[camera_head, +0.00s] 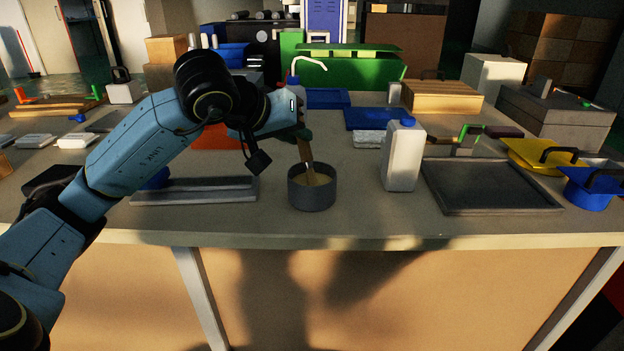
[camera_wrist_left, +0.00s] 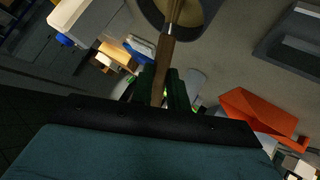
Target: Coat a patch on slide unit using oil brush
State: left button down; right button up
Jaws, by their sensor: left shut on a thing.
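My left gripper (camera_head: 303,135) is shut on the wooden handle of the oil brush (camera_head: 305,155). The brush points down, slightly tilted, with its lower end inside a round dark pot (camera_head: 311,197) of tan-coloured oil; its bristles are hidden there. In the left wrist view the brush (camera_wrist_left: 166,52) runs from between the fingers (camera_wrist_left: 160,88) into the pot (camera_wrist_left: 207,12). A long grey rail, apparently the slide unit (camera_head: 195,190), lies left of the pot near the front of the bench. It also shows in the left wrist view (camera_wrist_left: 292,45). My right gripper is not in view.
A white bottle (camera_head: 401,158) stands right of the pot, beside a dark shallow tray (camera_head: 487,188). An orange-red bin (camera_head: 216,138) sits behind the rail. Blue trays (camera_head: 374,118) lie farther back. The bench front strip is clear.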

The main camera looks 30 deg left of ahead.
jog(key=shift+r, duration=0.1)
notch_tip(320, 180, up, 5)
jog(key=p, duration=0.5)
dwell(0.4)
dwell(0.8)
